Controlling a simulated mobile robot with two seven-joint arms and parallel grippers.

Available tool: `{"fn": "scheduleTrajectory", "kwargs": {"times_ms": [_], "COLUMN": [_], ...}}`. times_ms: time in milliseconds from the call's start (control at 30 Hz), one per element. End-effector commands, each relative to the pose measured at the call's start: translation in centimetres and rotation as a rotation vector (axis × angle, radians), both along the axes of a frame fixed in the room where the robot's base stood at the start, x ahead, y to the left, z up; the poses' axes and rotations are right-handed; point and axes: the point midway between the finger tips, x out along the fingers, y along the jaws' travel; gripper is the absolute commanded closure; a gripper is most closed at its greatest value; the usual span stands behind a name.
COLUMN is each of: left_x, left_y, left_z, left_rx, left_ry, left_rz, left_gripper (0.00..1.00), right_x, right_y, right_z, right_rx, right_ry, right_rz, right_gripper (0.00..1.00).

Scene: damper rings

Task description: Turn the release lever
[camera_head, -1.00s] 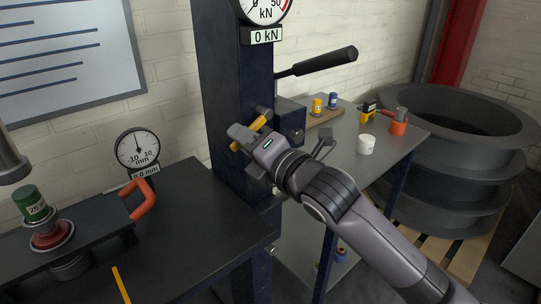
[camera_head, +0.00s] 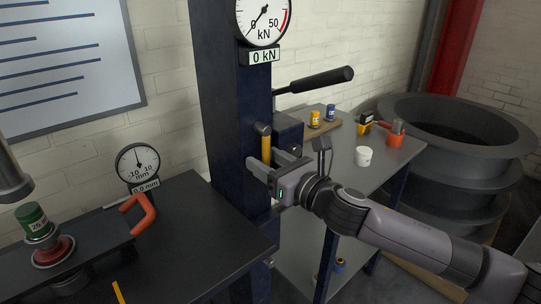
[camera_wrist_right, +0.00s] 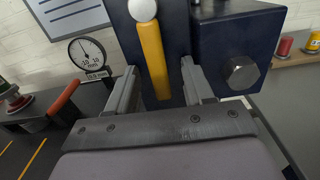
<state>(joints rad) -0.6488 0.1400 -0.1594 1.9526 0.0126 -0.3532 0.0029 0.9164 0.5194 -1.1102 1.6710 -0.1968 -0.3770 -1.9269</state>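The release lever (camera_head: 266,146) is a yellow bar on the front of the dark blue press column (camera_head: 237,110). It hangs about straight down from its pivot. In the right wrist view the lever (camera_wrist_right: 153,58) hangs from a pale round knob (camera_wrist_right: 142,9), its lower end between my fingers. My right gripper (camera_head: 265,163) is at the lower end of the lever. In the right wrist view the gripper (camera_wrist_right: 160,75) is open, with a gap on each side of the bar.
A black-handled bar (camera_head: 318,81) sticks out right of the column. The force gauge (camera_head: 263,20) reads 0 kN. On the left bench are a dial gauge (camera_head: 138,163), an orange handle (camera_head: 144,213) and a green weight (camera_head: 34,219). A side table (camera_head: 340,165) holds small containers.

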Motion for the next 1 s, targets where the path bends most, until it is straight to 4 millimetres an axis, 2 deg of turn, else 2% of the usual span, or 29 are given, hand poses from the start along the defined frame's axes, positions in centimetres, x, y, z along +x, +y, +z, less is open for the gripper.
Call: {"fn": "scheduleTrajectory", "kwargs": {"times_ms": [1000], "left_x": [-0.1], "left_y": [0.0], "left_z": [0.5], "left_rx": [0.001], "left_ry": [0.005], "left_rz": [0.000], "left_gripper": [0.41], "right_x": [-1.7], "right_y": [-1.1], "right_z": [0.0], "right_rx": [0.006], "right_ry": [0.003], "right_rz": [0.000], "right_gripper": [0.48]}}
